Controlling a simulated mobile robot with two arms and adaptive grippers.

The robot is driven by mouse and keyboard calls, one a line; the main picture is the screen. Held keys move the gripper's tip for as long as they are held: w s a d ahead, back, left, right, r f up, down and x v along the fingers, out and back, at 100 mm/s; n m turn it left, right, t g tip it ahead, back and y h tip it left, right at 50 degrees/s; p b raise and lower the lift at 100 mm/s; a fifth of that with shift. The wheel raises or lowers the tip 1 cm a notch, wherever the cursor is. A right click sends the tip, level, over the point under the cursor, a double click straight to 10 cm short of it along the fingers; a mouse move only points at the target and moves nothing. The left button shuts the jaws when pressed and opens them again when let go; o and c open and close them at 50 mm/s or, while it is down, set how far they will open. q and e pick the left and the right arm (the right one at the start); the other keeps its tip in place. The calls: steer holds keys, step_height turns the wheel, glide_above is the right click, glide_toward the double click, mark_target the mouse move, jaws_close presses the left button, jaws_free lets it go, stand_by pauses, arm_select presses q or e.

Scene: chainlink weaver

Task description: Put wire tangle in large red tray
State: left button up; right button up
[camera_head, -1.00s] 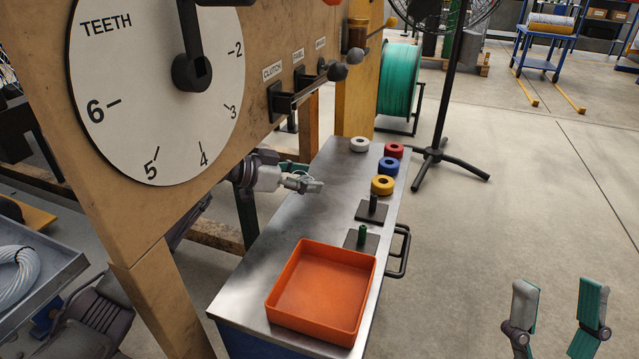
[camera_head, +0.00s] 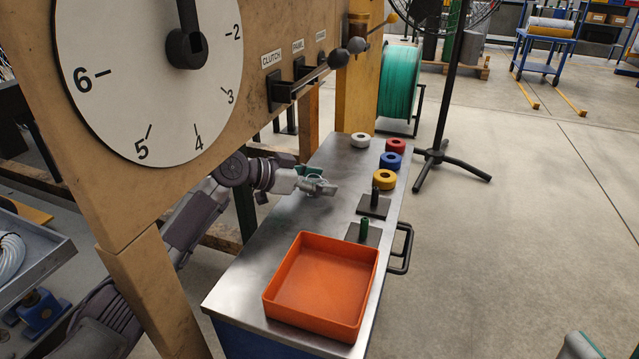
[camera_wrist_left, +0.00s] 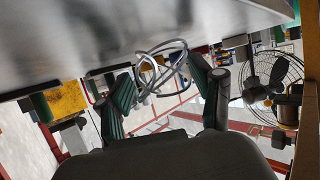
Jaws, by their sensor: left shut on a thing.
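The large red tray (camera_head: 283,308) looks orange-red, is empty, and sits at the near end of the metal-topped bench. My left gripper (camera_head: 320,187) is over the bench top behind the tray, apart from it. In the left wrist view, the wire tangle (camera_wrist_left: 162,67), a loose bundle of grey wire loops, is between the left gripper's green-padded fingers (camera_wrist_left: 165,92), which are shut on it. In the head view the tangle is hard to make out at the gripper's tip. Only one fingertip of my right gripper (camera_head: 580,346) shows, at the bottom right edge.
Two dark plates with pegs (camera_head: 374,204) stand behind the tray on the bench's right side. Yellow (camera_head: 385,180), blue, red and white rolls lie farther back. The dial panel with levers (camera_head: 285,90) overhangs the bench's left side. A fan stand (camera_head: 440,165) is beyond.

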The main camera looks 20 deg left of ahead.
arm_select(q)
steer(key=o, duration=1)
steer(key=shift+f, duration=0.1)
